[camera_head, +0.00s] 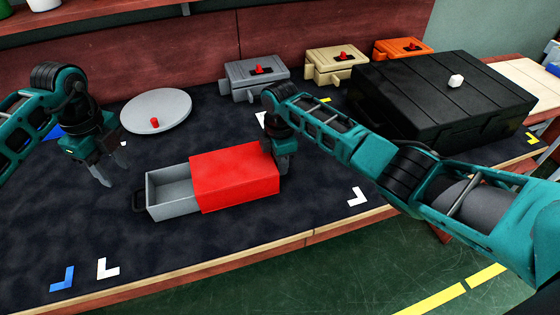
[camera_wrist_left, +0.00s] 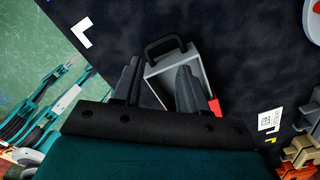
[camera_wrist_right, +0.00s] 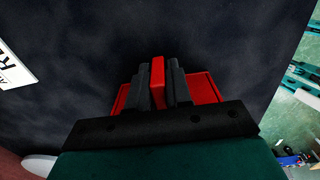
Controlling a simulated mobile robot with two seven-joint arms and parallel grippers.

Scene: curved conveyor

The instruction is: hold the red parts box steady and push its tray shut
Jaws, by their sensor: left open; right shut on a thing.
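The red parts box (camera_head: 235,178) lies on the dark mat. Its grey tray (camera_head: 170,194) sticks out to the left, open and empty as far as I see, with a black handle (camera_head: 138,201) at its left end. My right gripper (camera_head: 279,168) is shut on the right end of the red box; the right wrist view shows a red part (camera_wrist_right: 157,83) between its fingers. My left gripper (camera_head: 107,174) is open and empty, above and to the left of the tray. In the left wrist view the tray (camera_wrist_left: 172,73) and handle (camera_wrist_left: 165,46) show beyond its fingers.
A grey disc (camera_head: 156,110) with a red knob lies behind the tray. Grey (camera_head: 256,78), beige (camera_head: 335,62) and orange (camera_head: 402,49) fixtures stand along the back. A large black case (camera_head: 443,95) stands at the right. The mat in front of the box is clear.

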